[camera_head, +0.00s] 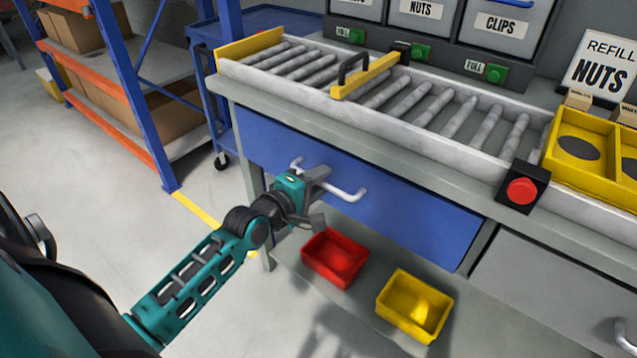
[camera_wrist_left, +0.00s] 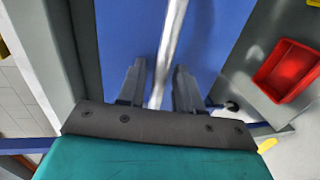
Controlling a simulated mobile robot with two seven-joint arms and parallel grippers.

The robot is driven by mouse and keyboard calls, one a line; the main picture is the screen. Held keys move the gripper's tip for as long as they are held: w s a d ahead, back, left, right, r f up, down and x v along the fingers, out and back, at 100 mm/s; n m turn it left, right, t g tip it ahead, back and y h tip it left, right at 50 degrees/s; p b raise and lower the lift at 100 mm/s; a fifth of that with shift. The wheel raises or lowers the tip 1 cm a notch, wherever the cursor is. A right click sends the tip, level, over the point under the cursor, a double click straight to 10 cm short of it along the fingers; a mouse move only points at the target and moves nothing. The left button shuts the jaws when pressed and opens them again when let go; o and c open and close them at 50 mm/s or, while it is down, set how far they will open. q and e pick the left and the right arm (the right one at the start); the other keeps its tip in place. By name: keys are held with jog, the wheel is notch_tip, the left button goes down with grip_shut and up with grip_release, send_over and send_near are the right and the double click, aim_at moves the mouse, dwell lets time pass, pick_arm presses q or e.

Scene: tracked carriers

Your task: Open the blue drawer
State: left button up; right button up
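The blue drawer (camera_head: 420,218) sits under the conveyor bench, its front looking flush with the frame. Its pale bar handle (camera_head: 346,193) runs across the upper part of the front. In the left wrist view the handle (camera_wrist_left: 172,38) passes between the two fingers of my left gripper (camera_wrist_left: 159,72). The fingers stand apart, with a visible gap on each side of the bar. The blue drawer front (camera_wrist_left: 222,30) fills the background there. My right gripper is not in view.
A red bin (camera_head: 335,257) and a yellow bin (camera_head: 415,305) stand on the lower shelf below the drawer. A grey drawer (camera_head: 545,290) is to the right. The roller conveyor (camera_head: 400,95) is above. A blue-and-orange rack (camera_head: 130,90) stands left.

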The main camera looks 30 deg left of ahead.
pick_arm(q)
grip_shut()
dwell(0.3)
dwell(0.3)
